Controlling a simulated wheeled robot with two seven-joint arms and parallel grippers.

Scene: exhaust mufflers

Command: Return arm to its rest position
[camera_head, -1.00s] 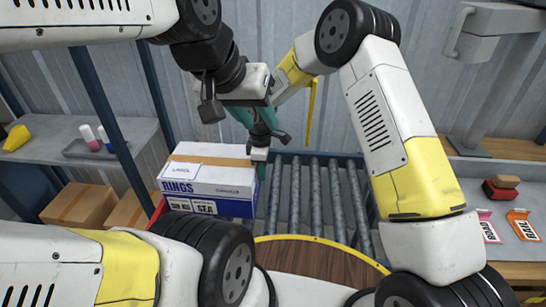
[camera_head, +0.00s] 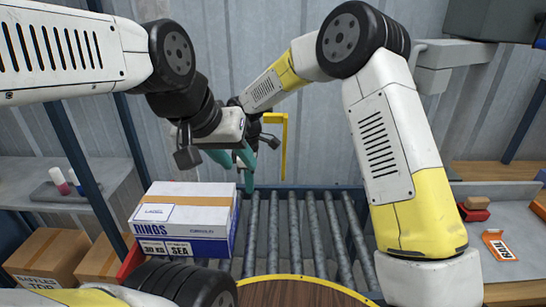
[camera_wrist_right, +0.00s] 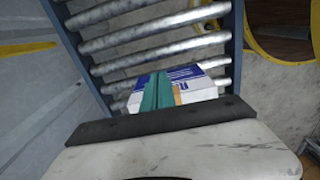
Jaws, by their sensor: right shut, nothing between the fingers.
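My left arm comes in from the upper left. Its gripper (camera_head: 217,156) has teal fingers, partly hidden by the wrist, so its opening is unclear. My right arm rises from the right and bends over at the elbow. Its gripper (camera_head: 247,168) hangs by the back right corner of the box, its teal fingers shut and empty. The shut fingers also show in the right wrist view (camera_wrist_right: 157,92), in front of the box (camera_wrist_right: 192,78).
A white and blue RINGS box (camera_head: 186,222) sits on the roller conveyor (camera_head: 293,228). A shelf (camera_head: 95,180) with a tray stands left, above cardboard boxes (camera_head: 45,256). A wooden round top with yellow rim (camera_head: 300,292) is in front. An orange packet (camera_head: 499,246) lies right.

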